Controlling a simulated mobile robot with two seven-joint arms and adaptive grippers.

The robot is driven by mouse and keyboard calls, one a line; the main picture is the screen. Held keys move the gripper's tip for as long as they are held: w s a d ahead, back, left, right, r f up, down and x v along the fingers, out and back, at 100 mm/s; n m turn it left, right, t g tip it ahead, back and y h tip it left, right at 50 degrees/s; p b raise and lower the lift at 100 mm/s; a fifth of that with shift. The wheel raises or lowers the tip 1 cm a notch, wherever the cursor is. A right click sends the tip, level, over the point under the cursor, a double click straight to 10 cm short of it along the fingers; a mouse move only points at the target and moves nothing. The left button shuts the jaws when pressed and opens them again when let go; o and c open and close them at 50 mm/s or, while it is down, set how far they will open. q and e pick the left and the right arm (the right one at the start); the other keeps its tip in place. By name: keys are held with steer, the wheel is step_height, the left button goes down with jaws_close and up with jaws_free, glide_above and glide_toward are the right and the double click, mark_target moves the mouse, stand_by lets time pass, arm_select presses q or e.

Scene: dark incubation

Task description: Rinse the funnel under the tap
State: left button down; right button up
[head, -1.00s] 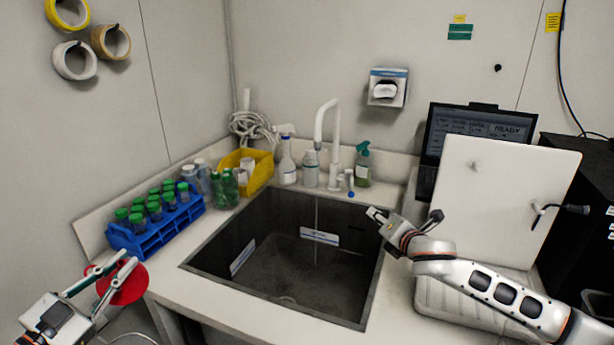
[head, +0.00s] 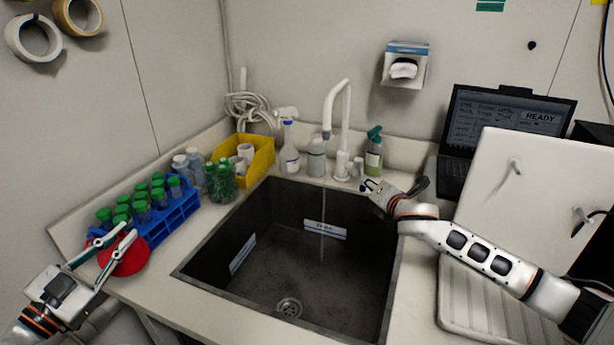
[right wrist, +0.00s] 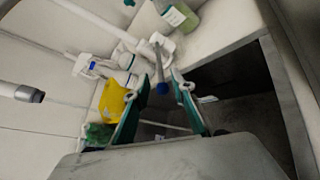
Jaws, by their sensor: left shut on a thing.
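The red funnel (head: 124,258) is at the lower left in the head view, just in front of the blue tube rack. My left gripper (head: 127,237) is shut on it and partly covers it. The white tap (head: 343,120) stands behind the sink (head: 385,290), and a thin stream of water (head: 322,200) falls from its spout into the basin. My right gripper (head: 368,188) is beside the tap's base. In the right wrist view its green fingers (right wrist: 164,80) are apart, with the tap's blue-tipped lever (right wrist: 162,72) showing between them. Contact cannot be told.
The blue rack (head: 180,217) of green-capped tubes stands left of the sink. A yellow bin (head: 262,160), a spray bottle (head: 289,150) and a green-topped bottle (head: 374,155) line the back. A white panel (head: 530,190) and laptop (head: 510,120) are at the right. The basin is clear.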

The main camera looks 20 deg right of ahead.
mark_target(360, 174)
steer(key=x, duration=0.7)
steer(key=shift+w, duration=0.25)
jaws_close()
